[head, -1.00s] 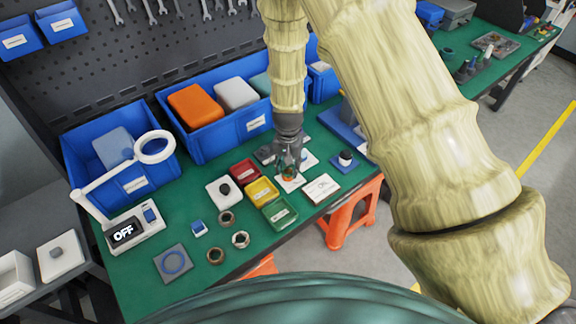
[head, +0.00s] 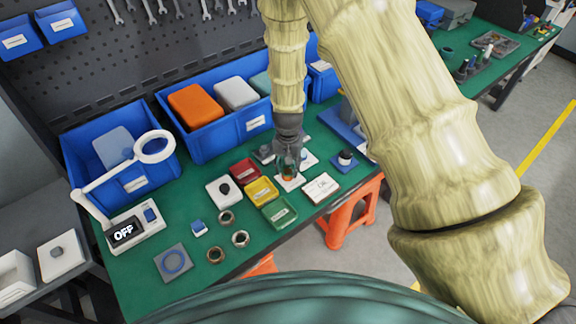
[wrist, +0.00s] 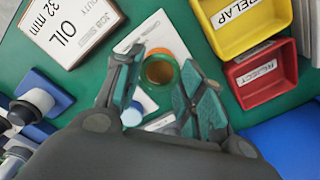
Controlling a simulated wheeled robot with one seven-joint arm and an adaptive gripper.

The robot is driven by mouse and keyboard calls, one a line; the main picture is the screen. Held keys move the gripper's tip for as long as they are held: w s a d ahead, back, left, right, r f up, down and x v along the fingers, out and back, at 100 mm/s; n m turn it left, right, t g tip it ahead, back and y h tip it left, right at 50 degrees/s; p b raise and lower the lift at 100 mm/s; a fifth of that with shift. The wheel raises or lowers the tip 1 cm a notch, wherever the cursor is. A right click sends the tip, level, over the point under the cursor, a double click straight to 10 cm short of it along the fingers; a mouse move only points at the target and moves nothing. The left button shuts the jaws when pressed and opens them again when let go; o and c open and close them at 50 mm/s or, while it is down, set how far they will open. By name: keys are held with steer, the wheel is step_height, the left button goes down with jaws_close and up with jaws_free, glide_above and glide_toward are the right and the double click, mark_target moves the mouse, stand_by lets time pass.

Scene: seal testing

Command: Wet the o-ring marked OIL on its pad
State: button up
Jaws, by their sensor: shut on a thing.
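My gripper (head: 288,168) is over the right part of the green bench. In the wrist view its fingers (wrist: 162,72) close around a small round thing (wrist: 160,71) with an amber-brown middle and an orange and green rim. I cannot tell from its shape whether it is an o-ring or a container. A white printed pad (wrist: 150,45) lies under it, partly hidden by the fingers. A white card marked OIL and 32 mm (wrist: 72,30) lies beside this pad; it also shows in the head view (head: 321,187). I cannot see a wet surface.
Red (head: 243,171), yellow (head: 261,190) and green (head: 279,214) trays stand left of my gripper. A blue block with a dark knob (head: 345,160) stands at right.

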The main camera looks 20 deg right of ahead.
steer(key=shift+f, duration=0.4)
stand_by(1.4)
steer(key=shift+r+p, duration=1.6)
steer(key=shift+r, duration=0.95)
steer(key=shift+f+b, duration=0.1)
steer(key=shift+b, duration=0.2)
